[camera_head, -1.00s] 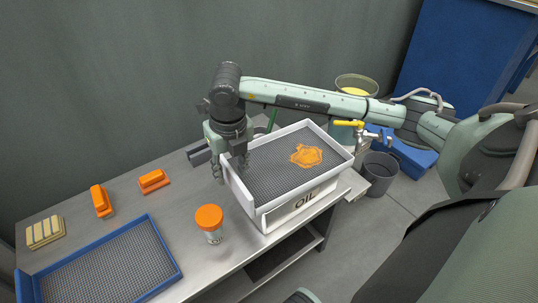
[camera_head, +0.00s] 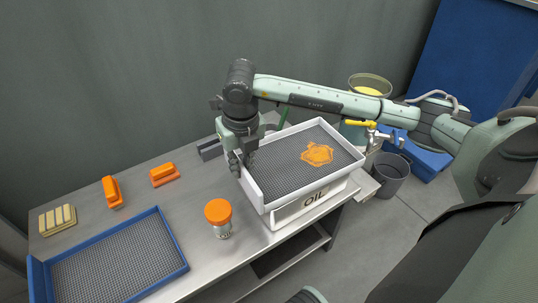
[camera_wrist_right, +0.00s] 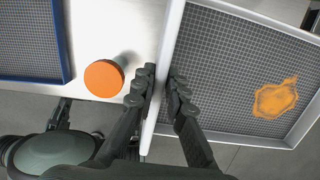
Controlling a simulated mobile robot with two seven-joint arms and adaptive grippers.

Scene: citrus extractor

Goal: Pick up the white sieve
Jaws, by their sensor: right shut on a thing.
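The white sieve (camera_head: 262,190) is a rectangular white frame with a grey mesh floor and an orange pulpy patch (camera_head: 317,153) on it. It sits on top of the white box marked OIL (camera_head: 312,200). My right gripper (camera_head: 238,163) is shut on the sieve's left wall. In the right wrist view, the fingers (camera_wrist_right: 160,88) lie on either side of that white wall (camera_wrist_right: 172,40), and the orange patch (camera_wrist_right: 275,98) shows on the mesh to the right. My left gripper is not in view.
An orange-lidded jar (camera_head: 218,212) stands close left of the sieve. A blue-framed mesh tray (camera_head: 176,240), two orange blocks (camera_head: 112,190) and a yellowish block (camera_head: 57,219) lie further left. A yellow-handled tap (camera_head: 361,124) and a grey bin (camera_head: 389,176) are at the right.

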